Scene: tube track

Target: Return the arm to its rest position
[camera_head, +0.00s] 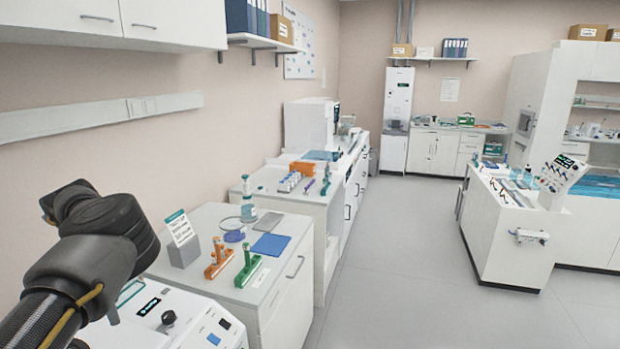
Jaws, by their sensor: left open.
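My left arm (95,240) comes in at the lower left, bent, with a black joint raised above the white device on the counter. Of my left gripper (97,328) only small dark tips show low in the picture, beside the arm and in front of the white device. They stand apart, and I see nothing held between them. The rest of this gripper is hidden or cut off by the frame. My right arm and right gripper are not in view.
A white device (165,318) stands close by the arm. Beyond it a counter (205,215) holds an orange tube rack (218,264), a green tube rack (248,270), a blue mat (271,245) and a sign holder (183,245). The grey floor (395,285) is clear between the counters.

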